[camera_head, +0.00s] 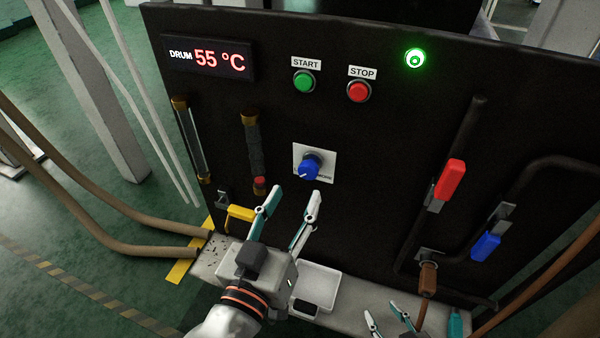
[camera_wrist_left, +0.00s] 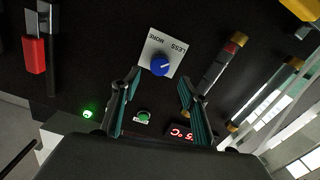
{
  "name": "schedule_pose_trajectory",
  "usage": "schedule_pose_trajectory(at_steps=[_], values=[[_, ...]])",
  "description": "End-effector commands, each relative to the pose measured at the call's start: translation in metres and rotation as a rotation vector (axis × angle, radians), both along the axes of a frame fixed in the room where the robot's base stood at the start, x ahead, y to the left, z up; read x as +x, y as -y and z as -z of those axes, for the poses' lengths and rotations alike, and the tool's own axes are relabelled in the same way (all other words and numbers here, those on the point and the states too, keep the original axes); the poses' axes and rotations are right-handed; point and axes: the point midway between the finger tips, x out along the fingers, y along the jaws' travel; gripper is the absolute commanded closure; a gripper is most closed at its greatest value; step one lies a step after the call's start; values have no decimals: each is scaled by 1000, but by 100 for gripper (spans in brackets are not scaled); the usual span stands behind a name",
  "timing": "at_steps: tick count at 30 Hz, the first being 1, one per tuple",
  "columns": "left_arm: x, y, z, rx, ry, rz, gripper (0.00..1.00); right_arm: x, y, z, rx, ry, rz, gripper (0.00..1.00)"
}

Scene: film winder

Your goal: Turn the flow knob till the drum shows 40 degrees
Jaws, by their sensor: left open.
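The blue flow knob (camera_head: 309,168) sits on a white plate on the black panel. It also shows in the left wrist view (camera_wrist_left: 160,66), with LESS and MORE printed on the plate. The drum display (camera_head: 208,58) reads 55 °C. My left gripper (camera_head: 292,200) is open and empty, below the knob and apart from it in the head view. In the left wrist view its fingers (camera_wrist_left: 157,88) are spread, with the knob just past the gap between the tips. My right gripper (camera_head: 387,312) is at the bottom edge with fingers spread and nothing visible between them.
START (camera_head: 304,82) and STOP (camera_head: 358,91) buttons and a lit green lamp (camera_head: 415,58) are above. Red (camera_head: 450,180) and blue (camera_head: 486,246) valve handles stand on pipes at right. A white tray (camera_head: 333,284) lies on the ledge below. Glass tubes are at left.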

Motion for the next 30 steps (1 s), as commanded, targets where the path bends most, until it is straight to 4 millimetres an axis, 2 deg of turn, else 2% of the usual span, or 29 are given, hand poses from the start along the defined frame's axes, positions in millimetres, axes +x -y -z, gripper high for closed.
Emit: schedule_pose_trajectory(at_steps=[9, 15, 27, 28, 30], values=[[42, 13, -2, 4, 2, 0, 56, 0, 2, -8, -4, -1, 0, 60], [62, 20, 0, 3, 0, 1, 56, -1, 2, -9, -5, -4, 1, 60], [68, 22, 1, 1, -3, 1, 56, -1, 2, -9, -4, -5, 1, 60], [68, 22, 1, 1, -3, 1, 61, -1, 2, -9, -4, -4, 1, 60], [68, 22, 1, 1, -3, 1, 80, -1, 2, -9, -4, -4, 1, 60]])
